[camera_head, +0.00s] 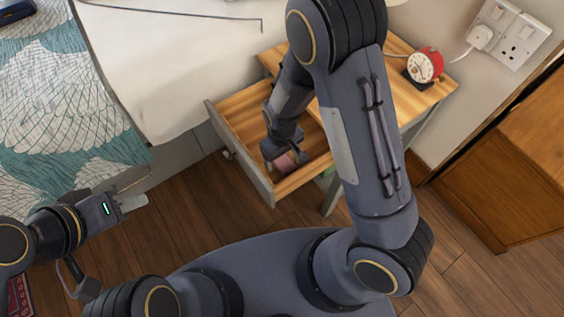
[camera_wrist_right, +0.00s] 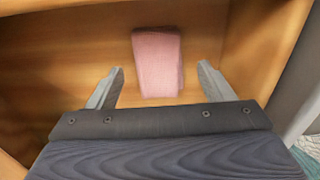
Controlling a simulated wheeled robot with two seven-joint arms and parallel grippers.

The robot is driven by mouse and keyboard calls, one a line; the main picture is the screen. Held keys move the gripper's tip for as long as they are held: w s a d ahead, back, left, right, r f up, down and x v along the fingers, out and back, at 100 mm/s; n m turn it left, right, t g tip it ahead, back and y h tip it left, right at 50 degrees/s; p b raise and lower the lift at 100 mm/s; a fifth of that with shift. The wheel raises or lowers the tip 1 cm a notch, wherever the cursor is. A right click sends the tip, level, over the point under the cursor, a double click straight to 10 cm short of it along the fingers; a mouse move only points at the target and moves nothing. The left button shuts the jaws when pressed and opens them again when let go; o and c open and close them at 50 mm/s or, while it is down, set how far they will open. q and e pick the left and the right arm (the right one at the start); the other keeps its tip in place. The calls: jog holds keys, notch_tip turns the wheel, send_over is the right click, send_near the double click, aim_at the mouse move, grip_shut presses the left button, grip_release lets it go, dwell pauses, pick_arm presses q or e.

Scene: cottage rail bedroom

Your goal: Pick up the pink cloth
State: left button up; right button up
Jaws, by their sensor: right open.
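The pink cloth (camera_wrist_right: 157,62) lies folded flat on the wooden floor of the open drawer. In the head view the cloth (camera_head: 287,163) is partly hidden by my right gripper (camera_head: 286,156), which reaches down into the drawer. In the right wrist view the right gripper (camera_wrist_right: 160,88) is open, with one finger to each side of the cloth's near end and nothing between the tips that it grips. My left gripper (camera_head: 134,204) is at the left, beside the bed and away from the drawer; its finger gap is not clear.
The open drawer (camera_head: 243,172) sticks out from a wooden nightstand (camera_head: 437,96), its walls close around my right gripper. A red alarm clock (camera_head: 424,65) stands on top. The bed with a patterned cover (camera_head: 60,90) is at left. A wooden cabinet (camera_head: 510,170) stands at right.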

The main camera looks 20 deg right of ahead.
aim_at(282, 159)
jog(key=shift+f, duration=0.8)
jog(key=shift+c, duration=0.3)
jog(key=shift+r, duration=0.1)
jog(key=c, duration=1)
notch_tip(282, 159, up, 10)
jog(key=p, duration=0.3)
